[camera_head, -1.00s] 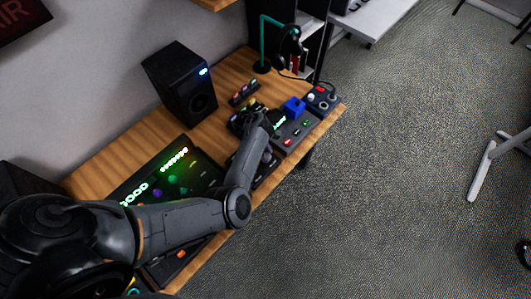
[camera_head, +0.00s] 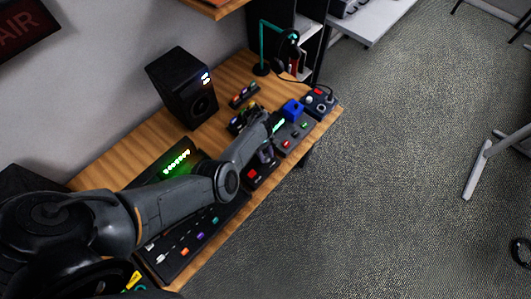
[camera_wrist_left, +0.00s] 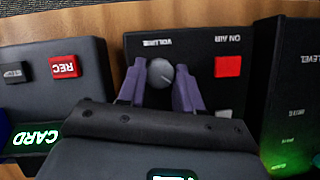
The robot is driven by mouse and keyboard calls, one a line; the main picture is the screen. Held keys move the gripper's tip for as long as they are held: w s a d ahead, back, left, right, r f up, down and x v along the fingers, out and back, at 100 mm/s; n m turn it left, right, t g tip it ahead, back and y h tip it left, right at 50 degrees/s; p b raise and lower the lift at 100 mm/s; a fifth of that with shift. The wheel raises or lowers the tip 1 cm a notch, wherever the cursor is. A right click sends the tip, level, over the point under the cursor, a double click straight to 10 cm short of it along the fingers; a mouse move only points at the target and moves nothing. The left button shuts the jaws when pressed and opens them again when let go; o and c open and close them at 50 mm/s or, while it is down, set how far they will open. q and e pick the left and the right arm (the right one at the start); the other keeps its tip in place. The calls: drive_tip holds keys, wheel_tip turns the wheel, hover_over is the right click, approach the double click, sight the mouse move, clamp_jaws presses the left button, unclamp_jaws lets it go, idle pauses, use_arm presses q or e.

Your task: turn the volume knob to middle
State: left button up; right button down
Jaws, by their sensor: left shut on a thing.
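The volume knob (camera_wrist_left: 161,72) is a small round grey knob with a pointer mark, on a black panel (camera_wrist_left: 205,42) lettered VOLUME and ON AIR. In the left wrist view it sits between the two purple-grey fingers of my left gripper (camera_wrist_left: 160,82), which is shut on it. In the head view my left gripper (camera_head: 267,157) is down at the same panel near the table's front edge and hides the knob. A square red button (camera_wrist_left: 228,66) is beside the knob; it also shows in the head view (camera_head: 253,174). My right gripper is not in view.
In the wrist view, a box with a red REC button (camera_wrist_left: 65,66) stands left and a dark LEVEL unit (camera_wrist_left: 296,90) right. On the wooden table (camera_head: 132,143) are a speaker (camera_head: 182,90), a mixer (camera_head: 180,255), a blue block (camera_head: 292,108) and a headphone stand (camera_head: 263,45).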

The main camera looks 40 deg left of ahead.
use_arm(q)
drive_tip(key=m, duration=0.2)
drive_tip(key=m+g, duration=0.1)
drive_tip(key=m, duration=0.1)
drive_tip(key=shift+w+m+g+y, duration=0.1)
drive_tip(key=shift+m+g+y, duration=0.2)
drive_tip(key=shift+m+y, duration=0.1)
drive_tip(key=m+g+y, duration=0.1)
drive_tip(key=m, duration=0.3)
drive_tip(key=shift+w+b, duration=0.1)
drive_tip(key=shift+b, duration=0.2)
drive_tip(key=shift+d+m+y, duration=0.1)
drive_tip(key=shift+m+y, duration=0.3)
drive_tip(key=shift+m, duration=0.4)
drive_tip(key=o, duration=1)
